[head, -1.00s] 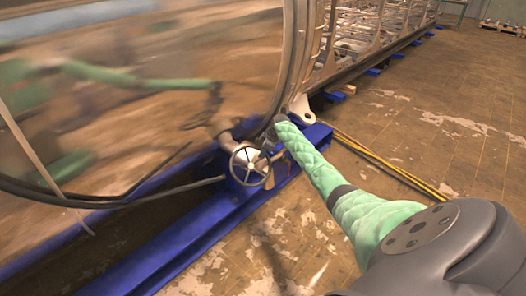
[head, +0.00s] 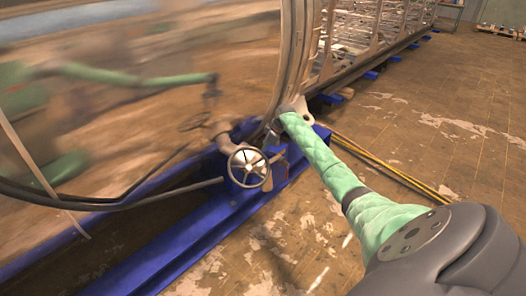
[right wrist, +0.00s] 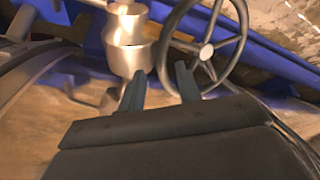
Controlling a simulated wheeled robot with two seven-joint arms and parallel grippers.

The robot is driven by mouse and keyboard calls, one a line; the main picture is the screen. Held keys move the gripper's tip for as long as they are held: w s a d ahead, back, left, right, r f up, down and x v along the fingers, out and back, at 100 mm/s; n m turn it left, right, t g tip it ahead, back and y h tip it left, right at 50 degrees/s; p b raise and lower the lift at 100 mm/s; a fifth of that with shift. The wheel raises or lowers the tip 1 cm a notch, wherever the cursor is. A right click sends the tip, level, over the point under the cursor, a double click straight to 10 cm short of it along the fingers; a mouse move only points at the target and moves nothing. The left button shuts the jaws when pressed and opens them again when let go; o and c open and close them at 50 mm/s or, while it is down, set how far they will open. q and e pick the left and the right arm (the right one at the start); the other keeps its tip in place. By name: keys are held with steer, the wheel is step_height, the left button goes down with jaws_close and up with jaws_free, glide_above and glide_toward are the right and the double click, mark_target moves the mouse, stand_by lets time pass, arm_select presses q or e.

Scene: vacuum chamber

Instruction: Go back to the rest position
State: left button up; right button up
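My right arm comes in from the lower right of the head view in a pale green sleeve. Its end is beside the large shiny chamber wall, just above a spoked handwheel (head: 249,167). My right gripper (right wrist: 160,82) shows in the right wrist view with two dark fingers apart and nothing between them. The handwheel also shows there (right wrist: 206,51), just beyond the right finger; I cannot tell whether they touch. In the head view the gripper's fingers are too small and dark to make out. My left gripper is not directly in view.
The curved, mirror-like chamber (head: 150,80) fills the left and reflects a green-sleeved arm. A blue beam (head: 190,235) runs below it. A metal valve body (right wrist: 128,45) stands beside the wheel. Open floor lies to the right.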

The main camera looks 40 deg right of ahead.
steer(key=shift+s+r, duration=0.2)
steer(key=shift+r, duration=0.25)
steer(key=shift+d, duration=0.1)
